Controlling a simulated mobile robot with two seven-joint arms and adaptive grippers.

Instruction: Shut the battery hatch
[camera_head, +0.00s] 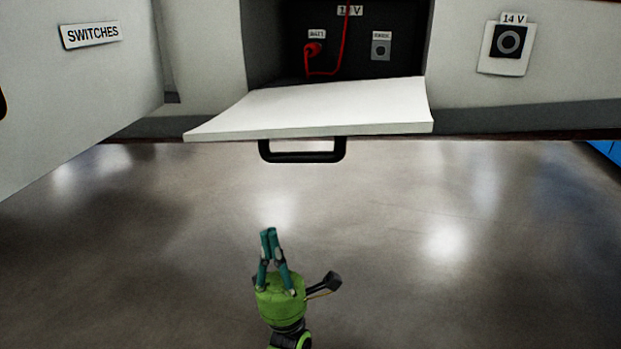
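The battery hatch (320,106) is a white panel, hinged down and lying open below a dark compartment (365,58). A black bar handle (303,157) hangs at its near edge.
Inside the compartment are a red plug (312,49) with a red cable and a grey socket (381,47). A panel labelled SWITCHES (91,34) stands at the left. A 14 V socket (508,41) is on the right wall. The grey floor (440,240) looks clear.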

